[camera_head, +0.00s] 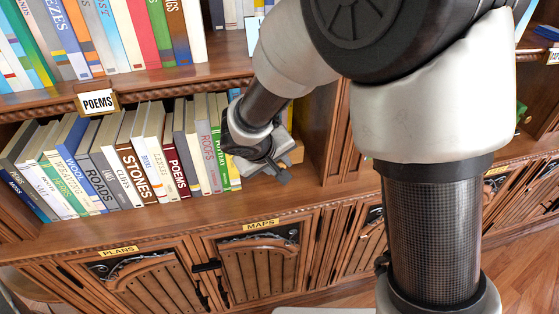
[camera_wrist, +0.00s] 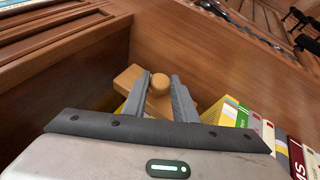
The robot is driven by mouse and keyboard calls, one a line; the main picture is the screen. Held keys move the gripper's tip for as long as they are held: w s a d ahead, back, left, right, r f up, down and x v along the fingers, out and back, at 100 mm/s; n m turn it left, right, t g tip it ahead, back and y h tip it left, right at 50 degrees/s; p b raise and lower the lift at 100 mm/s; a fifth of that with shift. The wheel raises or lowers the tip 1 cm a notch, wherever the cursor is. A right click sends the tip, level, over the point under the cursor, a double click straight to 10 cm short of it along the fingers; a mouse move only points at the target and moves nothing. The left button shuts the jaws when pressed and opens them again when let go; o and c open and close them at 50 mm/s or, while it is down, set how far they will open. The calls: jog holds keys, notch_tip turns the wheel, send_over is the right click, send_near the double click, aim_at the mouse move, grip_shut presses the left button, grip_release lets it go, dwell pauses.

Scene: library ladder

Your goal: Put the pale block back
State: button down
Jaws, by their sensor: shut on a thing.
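The pale block (camera_head: 297,152) shows in the head view just beyond my gripper (camera_head: 279,172), at the right end of the lower shelf. In the wrist view the pale block (camera_wrist: 128,77) is a wooden piece with a round knob (camera_wrist: 159,82). My gripper (camera_wrist: 161,79) has its two grey fingers on either side of the knob and is shut on it. The block's lower part is hidden behind the fingers and palm. Whether it touches the shelf board or the yellow books behind it I cannot tell.
A row of books (camera_head: 172,160) fills the lower shelf left of my gripper. A wooden upright (camera_head: 318,135) closes the bay on the right. The POEMS label (camera_head: 97,101) hangs on the upper shelf edge. Cabinet doors (camera_head: 258,262) lie below.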

jog(key=shift+f, duration=1.15)
jog(key=shift+f+b, duration=0.2)
jog(key=shift+b, duration=0.15)
jog(key=c, duration=1.4)
grip_release()
jog(key=shift+s, duration=0.1)
jog(key=shift+c, duration=0.2)
jog(key=shift+r, duration=0.15)
jog(key=shift+r+p, duration=0.25)
jog(key=shift+p, duration=0.25)
jog(key=p+v, duration=0.2)
jog(key=v, duration=0.9)
jog(key=s+d+r+m, duration=0.1)
jog(key=s+d+r, duration=0.1)
jog(key=d+r, duration=0.15)
jog(key=s+d+r+m+g, duration=0.1)
jog(key=d+r, duration=0.1)
jog(key=d, duration=0.3)
jog(key=s+d+r+m, duration=0.1)
jog(key=s+d+r, duration=0.1)
jog(key=d, duration=0.3)
jog(key=s+d+r+m+y, duration=0.1)
jog(key=s+d+r, duration=0.1)
jog(key=s, duration=0.3)
jog(key=s+d+r+m+y, duration=0.1)
jog(key=s+d+r, duration=0.1)
jog(key=s, duration=0.4)
jog(key=shift+d+m+y, duration=0.4)
jog(key=shift+d, duration=0.25)
